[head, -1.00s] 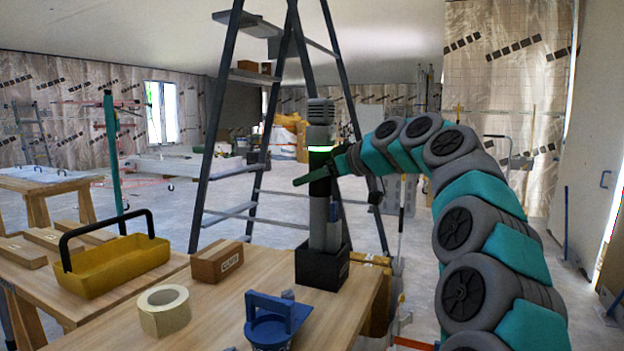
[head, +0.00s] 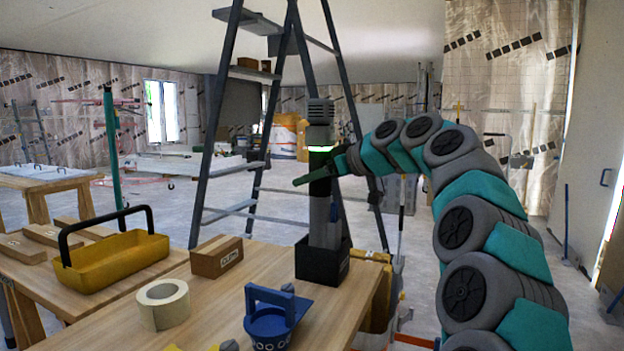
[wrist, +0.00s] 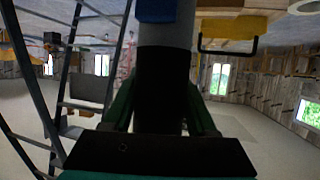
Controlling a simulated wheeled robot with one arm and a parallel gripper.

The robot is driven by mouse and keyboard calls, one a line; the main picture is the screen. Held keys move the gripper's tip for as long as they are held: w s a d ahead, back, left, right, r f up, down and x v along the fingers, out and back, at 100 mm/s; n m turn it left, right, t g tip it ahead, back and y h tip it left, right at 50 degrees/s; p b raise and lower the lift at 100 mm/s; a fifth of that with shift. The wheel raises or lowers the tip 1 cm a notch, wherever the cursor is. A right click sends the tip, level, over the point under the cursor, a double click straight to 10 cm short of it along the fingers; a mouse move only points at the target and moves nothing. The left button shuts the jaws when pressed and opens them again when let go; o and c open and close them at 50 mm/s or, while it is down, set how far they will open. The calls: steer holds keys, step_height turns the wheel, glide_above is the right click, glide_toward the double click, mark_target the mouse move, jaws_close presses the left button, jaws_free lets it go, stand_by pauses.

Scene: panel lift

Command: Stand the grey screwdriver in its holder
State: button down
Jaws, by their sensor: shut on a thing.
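The grey screwdriver (head: 320,215) stands close to upright in the head view, with a bright green ring and a black band near its top. Its lower end passes behind the front rim of the black box-shaped holder (head: 316,268) and appears to be inside it. How deep it sits is hidden. My gripper (head: 322,176) is shut around the black band, well above the holder. In the wrist view, the green fingers of my gripper (wrist: 161,112) lie on both sides of the screwdriver (wrist: 165,32).
The holder stands near the workbench's (head: 225,315) right edge. A brown box (head: 217,258), a tape roll (head: 162,304) and a blue item (head: 272,322) are nearby. A yellow tray (head: 115,262) is at left. A stepladder (head: 208,130) rises behind.

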mark_target(329, 188)
steer(key=shift+f+b, duration=1)
steer(key=shift+f, duration=0.05)
stand_by(0.9)
jaws_free()
stand_by(0.3)
steer(key=shift+s+d+b, duration=0.45)
steer(key=shift+d, duration=0.2)
steer(key=shift+s+d+b, duration=0.4)
steer(key=shift+s+d, duration=0.05)
steer(key=shift+d, duration=0.15)
stand_by(0.8)
steer(key=s+d+b, duration=0.3)
steer(key=s+d, duration=0.2)
steer(key=d, duration=0.2)
steer(key=shift+d, duration=0.2)
stand_by(0.8)
